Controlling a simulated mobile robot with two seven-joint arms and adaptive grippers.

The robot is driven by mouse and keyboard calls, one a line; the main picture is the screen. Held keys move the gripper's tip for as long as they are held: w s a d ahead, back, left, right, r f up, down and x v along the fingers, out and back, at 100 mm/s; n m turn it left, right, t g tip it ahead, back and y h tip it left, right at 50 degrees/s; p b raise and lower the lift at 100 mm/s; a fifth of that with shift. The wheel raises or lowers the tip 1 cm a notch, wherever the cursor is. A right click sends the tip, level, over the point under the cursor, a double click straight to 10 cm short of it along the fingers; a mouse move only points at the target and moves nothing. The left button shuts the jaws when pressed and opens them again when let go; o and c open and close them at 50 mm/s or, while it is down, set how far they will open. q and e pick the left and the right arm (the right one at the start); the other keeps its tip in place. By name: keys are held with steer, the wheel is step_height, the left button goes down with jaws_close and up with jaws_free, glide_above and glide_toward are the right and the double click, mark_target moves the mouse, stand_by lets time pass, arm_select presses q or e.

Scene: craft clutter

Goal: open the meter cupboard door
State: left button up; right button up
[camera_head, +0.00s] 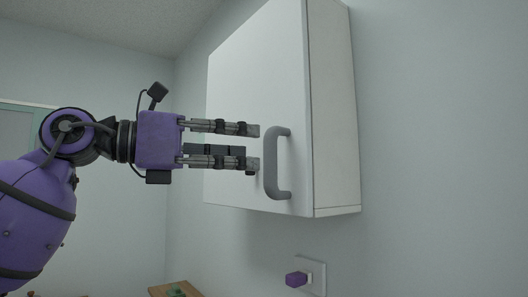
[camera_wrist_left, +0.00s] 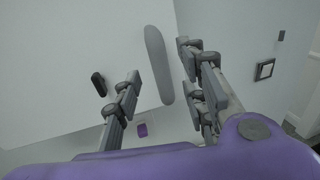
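The meter cupboard (camera_head: 335,110) is a white box on the wall. Its white door (camera_head: 250,90) looks shut. A grey upright bar handle (camera_head: 275,165) sits near the door's lower right edge. My left gripper (camera_head: 255,148) comes in from the left, its fingers apart and level, with the tips close beside the handle. In the left wrist view the handle (camera_wrist_left: 158,65) appears between the two open fingers of the gripper (camera_wrist_left: 160,65). Whether the fingers touch it cannot be told. My right gripper is not in view.
A purple plug (camera_head: 297,279) sits in a wall socket below the cupboard. A wooden surface (camera_head: 170,288) with a green item (camera_head: 177,292) shows at the bottom. A small dark piece (camera_wrist_left: 98,84) is on the door. A wall switch (camera_wrist_left: 264,69) shows at right.

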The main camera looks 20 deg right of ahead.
arm_select(q)
glide_above(270, 191)
steer(key=w, duration=0.1)
steer(key=shift+d+r+p, duration=0.1)
steer(key=shift+d+p, duration=0.05)
steer(key=shift+p, duration=0.3)
steer(key=shift+w+d, duration=0.1)
steer(key=shift+d, duration=0.05)
jaws_close()
